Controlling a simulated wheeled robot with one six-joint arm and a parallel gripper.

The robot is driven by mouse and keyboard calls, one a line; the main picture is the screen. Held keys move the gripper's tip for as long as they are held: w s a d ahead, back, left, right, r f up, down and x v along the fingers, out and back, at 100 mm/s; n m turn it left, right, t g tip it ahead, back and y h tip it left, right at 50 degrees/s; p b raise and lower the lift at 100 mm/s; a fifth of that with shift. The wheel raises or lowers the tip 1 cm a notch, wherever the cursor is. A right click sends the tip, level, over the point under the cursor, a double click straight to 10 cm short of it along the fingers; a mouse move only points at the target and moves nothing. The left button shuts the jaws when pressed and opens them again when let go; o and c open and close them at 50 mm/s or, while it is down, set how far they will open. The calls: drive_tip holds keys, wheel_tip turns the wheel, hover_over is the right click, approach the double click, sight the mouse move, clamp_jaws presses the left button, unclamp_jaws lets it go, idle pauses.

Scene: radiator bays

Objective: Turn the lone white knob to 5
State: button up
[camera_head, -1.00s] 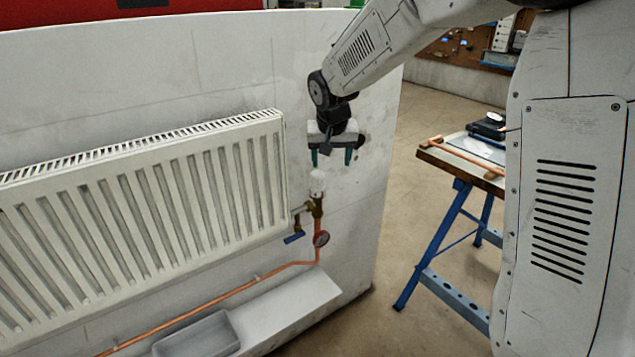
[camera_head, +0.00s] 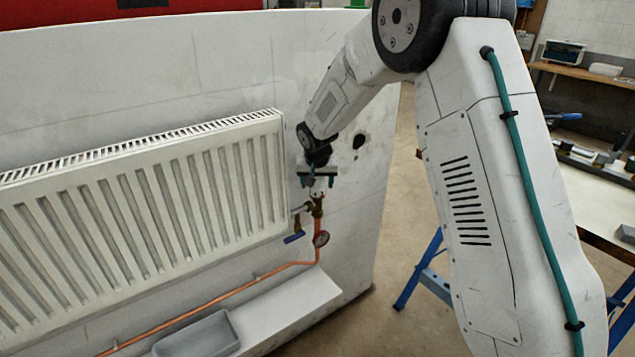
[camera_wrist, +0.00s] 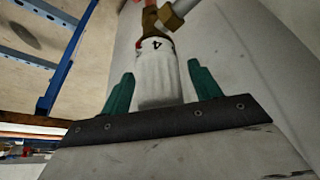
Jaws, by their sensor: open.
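The white knob (camera_wrist: 158,78) shows in the wrist view as a ribbed white cylinder on a brass valve. A black 4 is on its collar, with a bit of red beside it. My gripper (camera_wrist: 163,88) is open, with one green finger on each side of the knob and a visible space at each side. In the head view my gripper (camera_head: 317,181) is at the top of the valve, beside the radiator's right end. There it hides most of the knob.
The white radiator (camera_head: 140,205) is close on the left. A grey tray (camera_head: 197,335) sits at the wall's foot. A blue-legged workbench (camera_head: 424,275) stands to the right.

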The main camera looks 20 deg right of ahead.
drive_tip(key=c, duration=1)
drive_tip(key=shift+o, duration=0.2)
drive_tip(key=shift+n, duration=0.4)
drive_tip(key=n+y, duration=0.2)
drive_tip(key=n, duration=0.2)
drive_tip(key=shift+a, duration=0.1)
drive_tip(key=n+y, duration=0.1)
drive_tip(key=n, duration=0.1)
drive_tip(key=n+y, duration=0.1)
drive_tip(key=n, duration=0.2)
drive_tip(key=shift+a+g, duration=0.15)
drive_tip(key=shift+g, duration=0.25)
drive_tip(key=n+g+y, duration=0.1)
drive_tip(key=n, duration=0.4)
drive_tip(key=shift+s+a+n, duration=0.1)
drive_tip(key=shift+s+n, duration=0.05)
drive_tip(key=shift+n, duration=0.25)
drive_tip(key=shift+s+n+g+y, duration=0.15)
drive_tip(key=shift+n+g, duration=0.35)
drive_tip(key=shift+n, duration=0.6)
drive_tip(key=shift+n+g+y, duration=0.25)
drive_tip(key=shift+n+g, duration=0.25)
drive_tip(key=shift+n, duration=0.6)
